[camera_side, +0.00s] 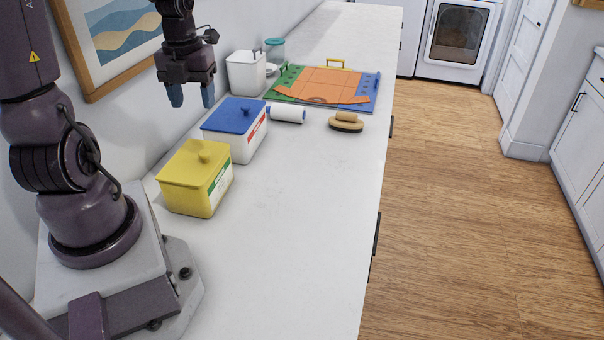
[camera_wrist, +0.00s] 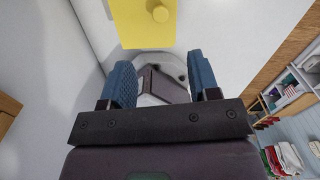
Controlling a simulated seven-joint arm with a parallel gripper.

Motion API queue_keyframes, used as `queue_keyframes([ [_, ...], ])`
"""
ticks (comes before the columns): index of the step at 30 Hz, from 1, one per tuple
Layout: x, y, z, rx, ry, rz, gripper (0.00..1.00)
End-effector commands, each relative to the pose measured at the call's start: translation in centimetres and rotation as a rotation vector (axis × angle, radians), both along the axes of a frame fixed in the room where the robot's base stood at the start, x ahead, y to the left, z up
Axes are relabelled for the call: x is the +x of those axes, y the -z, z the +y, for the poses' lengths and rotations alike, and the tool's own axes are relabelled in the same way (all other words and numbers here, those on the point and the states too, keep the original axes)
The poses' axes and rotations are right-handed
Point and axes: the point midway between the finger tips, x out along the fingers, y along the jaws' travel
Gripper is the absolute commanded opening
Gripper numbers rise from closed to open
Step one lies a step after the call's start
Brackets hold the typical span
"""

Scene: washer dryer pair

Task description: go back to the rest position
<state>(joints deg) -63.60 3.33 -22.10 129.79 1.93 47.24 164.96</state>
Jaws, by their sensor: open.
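My gripper (camera_side: 191,96) is open and empty, with blue fingertips pointing down. In the side view it hangs in the air behind the yellow box and to the left of the blue-lidded box. In the wrist view the two blue fingers (camera_wrist: 163,82) stand apart with nothing between them. A yellow lidded box (camera_side: 194,178) with a round knob stands on the counter near my base. It also shows in the wrist view (camera_wrist: 143,24), beyond the fingers. A white box with a blue lid (camera_side: 235,116) stands just behind the yellow one.
A white canister (camera_side: 246,74) and a teal-lidded jar (camera_side: 274,51) stand by the wall. An orange, green and blue board (camera_side: 322,86) lies behind a white roll (camera_side: 289,114) and a brush (camera_side: 346,122). The counter's front (camera_side: 290,250) is clear. A framed picture (camera_side: 118,40) hangs on the wall.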

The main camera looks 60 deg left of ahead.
Motion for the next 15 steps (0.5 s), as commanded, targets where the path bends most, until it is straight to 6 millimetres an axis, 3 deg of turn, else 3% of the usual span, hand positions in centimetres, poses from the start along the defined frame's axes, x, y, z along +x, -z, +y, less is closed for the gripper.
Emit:
queue_keyframes([
  [7, -1.0, 0.1, -0.3, -0.003, -0.639, 0.02, 0.56],
  [15, -1.1, -1.8, -2.4, 0.045, -1.362, -0.032, 0.56],
])
